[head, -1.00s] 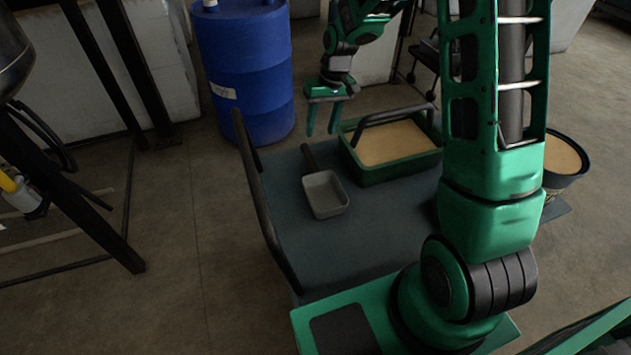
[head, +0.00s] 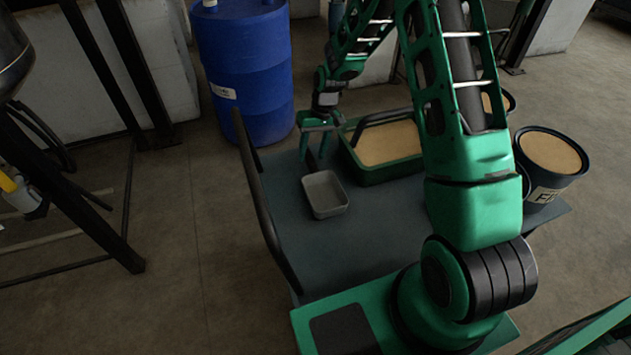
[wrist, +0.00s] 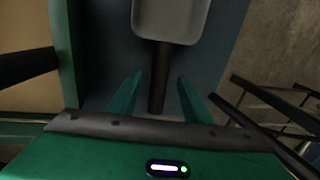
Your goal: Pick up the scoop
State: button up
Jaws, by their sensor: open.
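The scoop (head: 324,194) lies on the dark cart top, its grey pan toward me and its dark handle pointing away. My gripper (head: 317,149) is over the handle end, fingers pointing down. In the wrist view the scoop's pan (wrist: 171,18) is at the top, and its handle (wrist: 159,78) runs down between the two open green fingers of my gripper (wrist: 157,95). The fingers are on either side of the handle with gaps. I cannot tell how far above the cart top the fingertips are.
A green tub of tan material (head: 385,172) with a dark carry handle stands close right of the scoop. The cart (head: 370,225) has a raised push bar (head: 262,200) at left. Tan-filled buckets (head: 545,180) stand at right. A blue barrel (head: 247,75) stands behind.

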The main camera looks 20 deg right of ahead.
aim_at(311, 158)
jog(key=f, duration=0.2)
jog(key=a+f, duration=0.1)
jog(key=f, duration=0.1)
jog(key=shift+f, duration=0.3)
grip_shut()
jog(key=shift+r, duration=0.1)
